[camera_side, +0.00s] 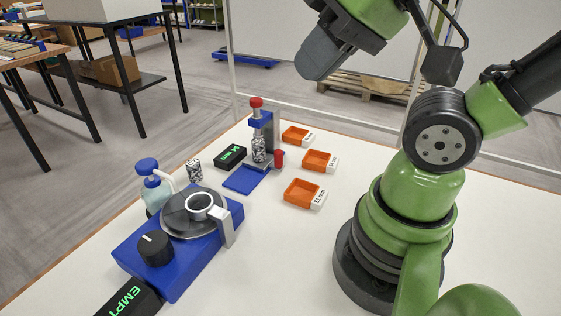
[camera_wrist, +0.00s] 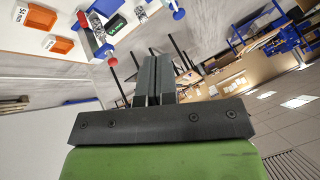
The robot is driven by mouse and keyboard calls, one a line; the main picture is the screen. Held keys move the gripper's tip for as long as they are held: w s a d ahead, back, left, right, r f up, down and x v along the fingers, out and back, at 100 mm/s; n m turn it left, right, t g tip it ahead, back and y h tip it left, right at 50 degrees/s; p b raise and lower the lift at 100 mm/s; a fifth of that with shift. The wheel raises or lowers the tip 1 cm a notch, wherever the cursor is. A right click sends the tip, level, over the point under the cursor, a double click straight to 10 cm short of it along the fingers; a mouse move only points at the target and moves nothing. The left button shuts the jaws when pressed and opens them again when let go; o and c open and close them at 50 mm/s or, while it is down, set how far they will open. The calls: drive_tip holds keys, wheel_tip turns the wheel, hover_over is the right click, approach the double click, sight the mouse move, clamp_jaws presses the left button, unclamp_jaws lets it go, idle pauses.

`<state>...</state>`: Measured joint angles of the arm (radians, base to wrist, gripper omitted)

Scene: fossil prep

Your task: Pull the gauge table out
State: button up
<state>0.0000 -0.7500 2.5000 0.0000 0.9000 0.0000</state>
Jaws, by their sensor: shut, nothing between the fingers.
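The gauge (camera_side: 262,121) is a blue and grey stand with a red knob on top. The gauge table is a flat blue plate (camera_side: 243,180) low at the gauge's front, extending toward the lower left. A dark speckled cylinder (camera_side: 258,150) stands upright at the gauge under its blue head. A small red piece (camera_side: 279,158) sits at the gauge's right side. My gripper (camera_wrist: 153,62) shows in the wrist view with its two dark fingers together and empty. It is well away from the gauge, whose red knob (camera_wrist: 112,61) shows at the upper left there.
A black readout (camera_side: 230,157) stands left of the gauge. Three orange trays (camera_side: 305,193) with labels lie to the right. A second speckled cylinder (camera_side: 194,170), a blue-capped bottle (camera_side: 154,187) and a blue machine with a round plate (camera_side: 170,250) occupy the left. The table's front middle is clear.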

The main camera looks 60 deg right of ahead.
drive_tip(key=o, duration=0.4)
drive_tip(key=shift+w, duration=0.1)
drive_tip(key=shift+c, duration=0.2)
drive_tip(key=o, duration=0.5)
drive_tip(key=shift+w+d+f+h, duration=0.15)
drive_tip(key=shift+w+d+f, duration=0.15)
drive_tip(key=shift+w, duration=0.3)
drive_tip(key=shift+w+d+f+h, duration=0.2)
drive_tip(key=shift+w+d, duration=0.2)
drive_tip(key=shift+w, duration=0.15)
drive_tip(key=m+g+h, duration=0.2)
drive_tip(key=g+h, duration=0.1)
drive_tip(key=h, duration=0.1)
hover_over(280, 152)
drive_tip(key=s+a, duration=0.2)
drive_tip(key=s, duration=0.1)
wheel_tip(280, 152, down, 18)
drive_tip(key=f, duration=0.1)
drive_tip(key=shift+y, duration=0.25)
drive_tip(key=x, duration=0.9)
drive_tip(key=shift+w+d+f, duration=0.2)
drive_tip(key=shift+d+f, duration=0.05)
drive_tip(key=shift+d, duration=0.05)
